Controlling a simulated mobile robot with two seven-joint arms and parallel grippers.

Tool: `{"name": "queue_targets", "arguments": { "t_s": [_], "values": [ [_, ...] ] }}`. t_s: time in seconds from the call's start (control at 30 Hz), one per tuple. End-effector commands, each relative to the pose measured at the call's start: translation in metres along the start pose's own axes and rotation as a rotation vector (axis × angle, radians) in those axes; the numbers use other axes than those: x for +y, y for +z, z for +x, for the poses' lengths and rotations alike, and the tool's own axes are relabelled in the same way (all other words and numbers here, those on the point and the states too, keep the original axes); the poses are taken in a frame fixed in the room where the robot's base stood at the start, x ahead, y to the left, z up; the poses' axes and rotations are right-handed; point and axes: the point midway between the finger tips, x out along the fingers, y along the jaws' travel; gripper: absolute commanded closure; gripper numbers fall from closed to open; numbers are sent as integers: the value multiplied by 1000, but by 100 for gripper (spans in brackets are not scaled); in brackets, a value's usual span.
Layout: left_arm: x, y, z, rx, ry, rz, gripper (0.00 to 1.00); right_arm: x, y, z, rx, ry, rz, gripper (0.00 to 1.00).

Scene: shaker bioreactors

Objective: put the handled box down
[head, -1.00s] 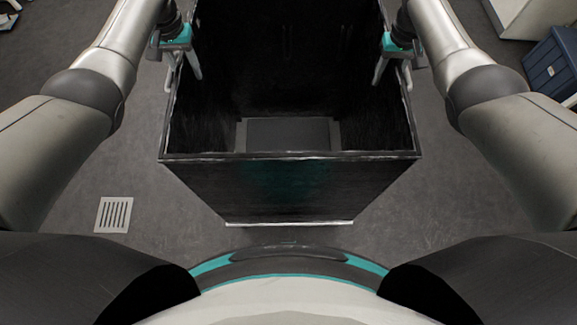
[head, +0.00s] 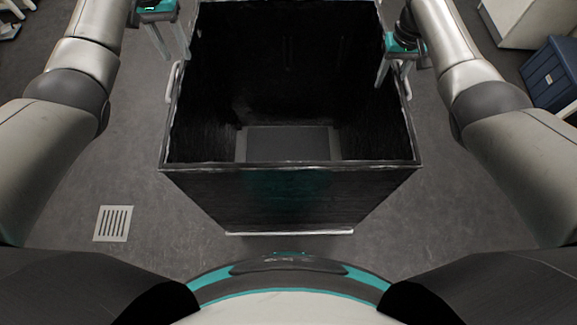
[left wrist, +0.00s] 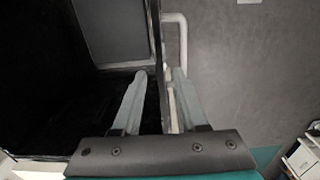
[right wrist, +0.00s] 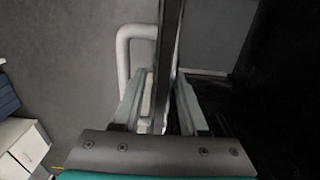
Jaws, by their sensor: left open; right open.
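The handled box (head: 290,190) is a large black open-topped bin with a white handle on each side. It appears to stand on the floor, though its underside is hidden. In the left wrist view the side wall and handle (left wrist: 182,40) show beyond the open fingers. My right gripper (head: 393,78) is open at the right wall. In the right wrist view its fingers are spread either side of the rim, with the right handle (right wrist: 122,55) just beyond.
A grey floor (head: 110,170) lies clear on both sides of the box. A floor grate (head: 113,223) is at the lower left. A blue container (head: 552,76) and a white cabinet (head: 520,22) stand at the upper right.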

Motion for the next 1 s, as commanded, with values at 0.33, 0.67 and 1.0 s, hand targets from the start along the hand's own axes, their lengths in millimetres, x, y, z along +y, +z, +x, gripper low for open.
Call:
{"name": "queue_targets", "arguments": {
  "t_s": [0.33,0.67,1.0],
  "values": [
    [0,0,0,0,0,0,58,1,-1,-66,5,0,1,58],
    [0,0,0,0,0,0,58,0,0,-93,0,0,0,58],
    [0,0,0,0,0,1,58,0,0,-93,0,0,1,58]
  ]
}}
